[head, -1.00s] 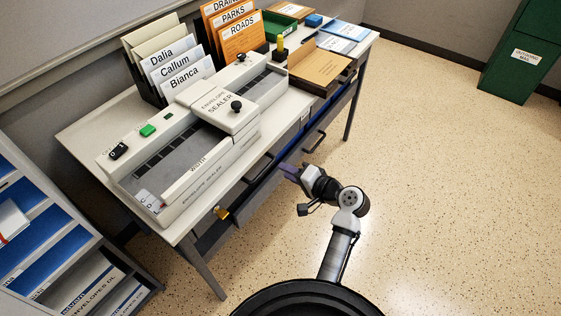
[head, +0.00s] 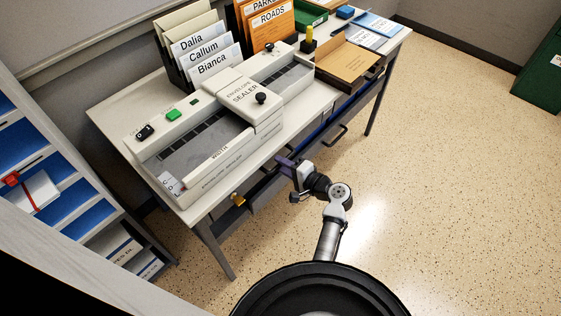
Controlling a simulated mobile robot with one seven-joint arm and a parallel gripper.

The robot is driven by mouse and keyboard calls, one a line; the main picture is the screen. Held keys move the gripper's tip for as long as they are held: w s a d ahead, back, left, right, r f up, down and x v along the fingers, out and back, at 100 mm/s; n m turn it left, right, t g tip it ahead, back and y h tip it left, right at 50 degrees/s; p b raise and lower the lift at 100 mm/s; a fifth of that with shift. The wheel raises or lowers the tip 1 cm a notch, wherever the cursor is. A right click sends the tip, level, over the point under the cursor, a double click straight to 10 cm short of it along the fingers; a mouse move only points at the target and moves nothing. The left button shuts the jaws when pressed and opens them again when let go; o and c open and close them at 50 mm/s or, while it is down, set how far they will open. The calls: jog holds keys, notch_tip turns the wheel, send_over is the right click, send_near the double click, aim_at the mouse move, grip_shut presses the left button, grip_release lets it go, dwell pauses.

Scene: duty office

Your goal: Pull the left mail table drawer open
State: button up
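The mail table (head: 115,118) has dark drawer fronts below its top on the front side. The right drawer's handle (head: 338,135) shows clear of my gripper, farther along the front.
An envelope sealer (head: 205,150) fills the table's near part, with file racks (head: 205,52) behind it. A shelf unit (head: 95,215) stands at left. Speckled floor is open at right.

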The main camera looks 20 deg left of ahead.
jog(key=shift+w+a+f, duration=0.15)
jog(key=shift+w+a, duration=0.1)
jog(key=shift+a, duration=0.4)
grip_shut()
jog(key=shift+s+d, duration=0.1)
jog(key=shift+d, duration=0.05)
